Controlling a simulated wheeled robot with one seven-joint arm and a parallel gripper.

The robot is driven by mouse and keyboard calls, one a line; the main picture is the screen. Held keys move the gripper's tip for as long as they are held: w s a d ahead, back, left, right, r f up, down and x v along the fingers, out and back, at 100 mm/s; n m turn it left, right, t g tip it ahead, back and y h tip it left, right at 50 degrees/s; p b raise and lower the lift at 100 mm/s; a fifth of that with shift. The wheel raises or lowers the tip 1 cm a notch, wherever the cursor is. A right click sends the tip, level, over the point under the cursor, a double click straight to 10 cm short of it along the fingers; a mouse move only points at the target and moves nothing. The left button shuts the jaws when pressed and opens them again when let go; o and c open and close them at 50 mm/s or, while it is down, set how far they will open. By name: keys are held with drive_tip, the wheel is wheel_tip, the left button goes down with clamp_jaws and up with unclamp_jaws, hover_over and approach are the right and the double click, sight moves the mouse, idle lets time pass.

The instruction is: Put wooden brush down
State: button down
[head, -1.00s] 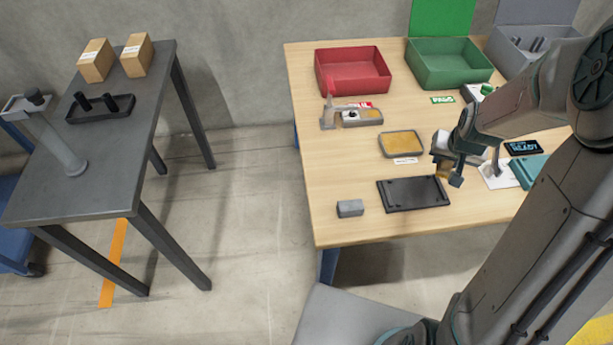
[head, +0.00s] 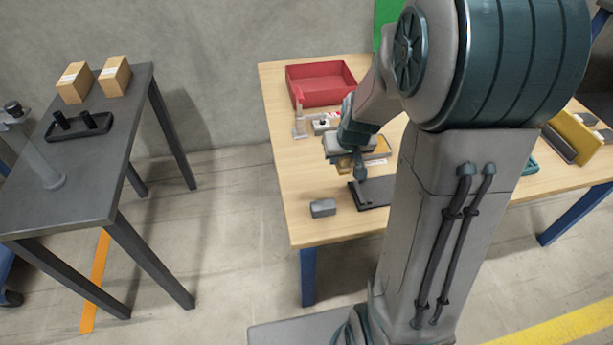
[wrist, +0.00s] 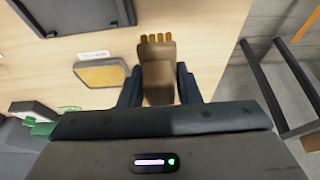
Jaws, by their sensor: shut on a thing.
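The wooden brush (wrist: 158,60) shows in the wrist view, upright in the picture with its yellowish bristle tufts at the far end. My gripper (wrist: 158,88) is shut on it, with one dark finger at each side of the brown handle. In the head view my gripper (head: 352,170) is over the wooden table (head: 290,180), near the black plate (head: 374,194). Only a small yellow-brown bit of the brush shows there, and I cannot tell its height above the table. The plate also shows in the wrist view (wrist: 75,14).
A grey block (head: 322,208) lies left of the plate, near the table's front edge. A tray with a yellow pad (wrist: 102,73) lies beside the brush in the wrist view. A red bin (head: 318,84) stands behind. Bare wood is free along the left side.

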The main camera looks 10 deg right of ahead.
drive_tip(key=shift+s+d+f, duration=0.1)
drive_tip(key=shift+d, duration=0.1)
hover_over(310, 168)
drive_tip(key=s, duration=0.1)
wheel_tip(310, 168, down, 7)
drive_tip(key=shift+s+r+b, duration=0.15)
drive_tip(key=shift+b, duration=0.25)
drive_tip(key=shift+f+b, duration=0.5)
drive_tip(key=shift+f, duration=1.45)
drive_tip(key=shift+f, duration=0.2)
drive_tip(key=c, duration=1.1)
unclamp_jaws()
drive_tip(key=shift+o, duration=0.2)
